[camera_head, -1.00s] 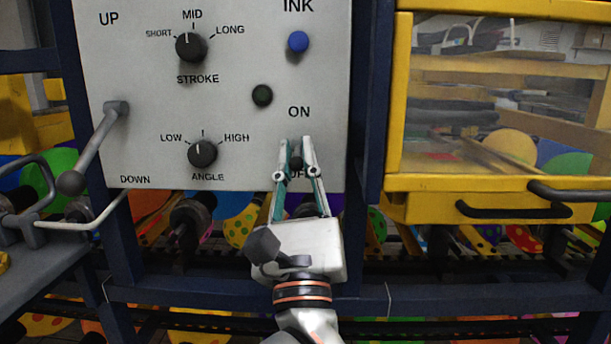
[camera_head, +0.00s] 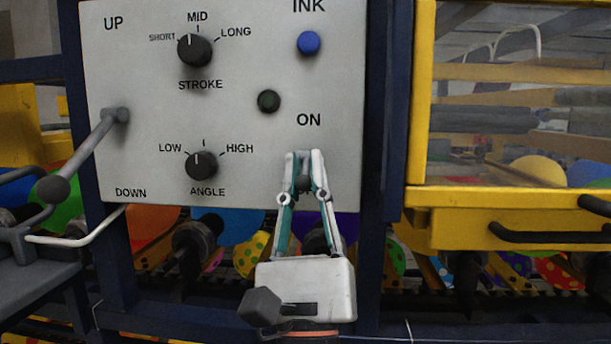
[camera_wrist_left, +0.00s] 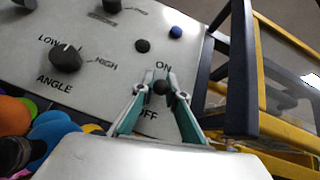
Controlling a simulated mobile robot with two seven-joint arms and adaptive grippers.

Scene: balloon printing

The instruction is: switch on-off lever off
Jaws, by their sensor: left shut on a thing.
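The on-off lever is a small dark knob (camera_head: 303,183) low on the right side of the grey control panel (camera_head: 140,75), below the ON label. The OFF label beside it is mostly hidden by the fingers. My left gripper (camera_head: 303,154) reaches up from below, with its two fingers on either side of the knob and shut on it. In the left wrist view, the dark knob (camera_wrist_left: 162,87) sits between the fingertips of the left gripper (camera_wrist_left: 160,76), with ON and OFF both readable. My right gripper is not in view.
The panel also holds a stroke dial (camera_head: 194,50), an angle dial (camera_head: 201,165), a blue ink button (camera_head: 308,42), a dark green button (camera_head: 268,101) and an UP-DOWN lever (camera_head: 88,150) at left. A yellow windowed cabinet (camera_head: 470,220) stands at right.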

